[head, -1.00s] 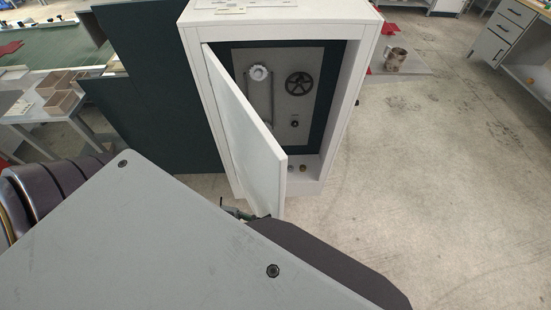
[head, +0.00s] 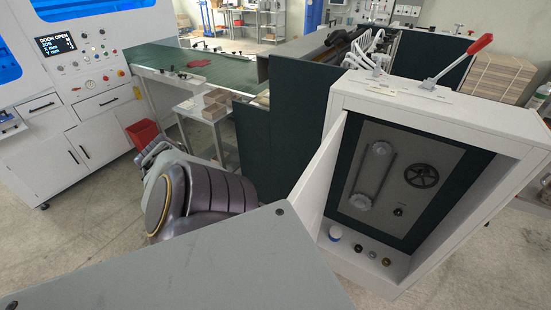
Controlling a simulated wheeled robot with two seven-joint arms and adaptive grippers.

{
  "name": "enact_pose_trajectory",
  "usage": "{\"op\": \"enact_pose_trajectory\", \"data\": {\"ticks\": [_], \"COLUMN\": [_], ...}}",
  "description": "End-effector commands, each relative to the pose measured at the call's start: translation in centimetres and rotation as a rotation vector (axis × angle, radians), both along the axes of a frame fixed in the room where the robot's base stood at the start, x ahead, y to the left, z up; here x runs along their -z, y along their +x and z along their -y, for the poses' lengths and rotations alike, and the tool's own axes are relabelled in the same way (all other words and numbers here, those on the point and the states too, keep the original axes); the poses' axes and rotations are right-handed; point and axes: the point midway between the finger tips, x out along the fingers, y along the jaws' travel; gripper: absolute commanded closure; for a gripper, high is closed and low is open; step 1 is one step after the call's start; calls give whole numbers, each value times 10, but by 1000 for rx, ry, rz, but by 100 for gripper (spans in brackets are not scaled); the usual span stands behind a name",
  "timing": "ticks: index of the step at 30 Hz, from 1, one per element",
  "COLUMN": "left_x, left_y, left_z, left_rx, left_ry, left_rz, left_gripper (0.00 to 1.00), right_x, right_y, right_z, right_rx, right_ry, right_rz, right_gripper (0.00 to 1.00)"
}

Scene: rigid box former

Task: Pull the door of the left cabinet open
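A white cabinet (head: 440,108) stands at the right in the head view. Its white door (head: 318,182) is swung out to the left, and I see it nearly edge-on. The cabinet's opening shows a grey panel (head: 395,180) with a belt on two pulleys and a black handwheel (head: 421,176). The lower end of the door is hidden behind my own grey body.
A white machine (head: 60,120) with a lit screen and low cupboard doors stands at the left. A red bin (head: 142,133) is beside it. A green-topped table (head: 190,68) and dark panels (head: 290,130) stand behind. A red-handled lever (head: 458,60) sits on the cabinet.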

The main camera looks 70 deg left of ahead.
Motion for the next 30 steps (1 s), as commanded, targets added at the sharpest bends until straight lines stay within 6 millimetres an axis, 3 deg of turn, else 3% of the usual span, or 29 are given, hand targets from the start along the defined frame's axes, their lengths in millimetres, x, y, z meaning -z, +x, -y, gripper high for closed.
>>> {"op": "enact_pose_trajectory", "data": {"ticks": [13,14,16,30], "left_x": [0,0,0,0], "left_y": [-1,-1,-1,-1], "left_z": [-3,-3,-3,-7], "left_rx": [8,8,8,8], "left_ry": [-1,-1,-1,0], "left_rz": [2,2,2,0], "left_gripper": [100,86,79,79], "right_x": [0,0,0,0], "right_y": [0,-1,-1,0], "right_z": [-1,0,1,5], "right_rx": [-1,-1,-2,-1], "right_ry": [1,0,-1,-5], "right_rz": [-1,-1,-1,0], "right_gripper": [60,60,60,60]}}
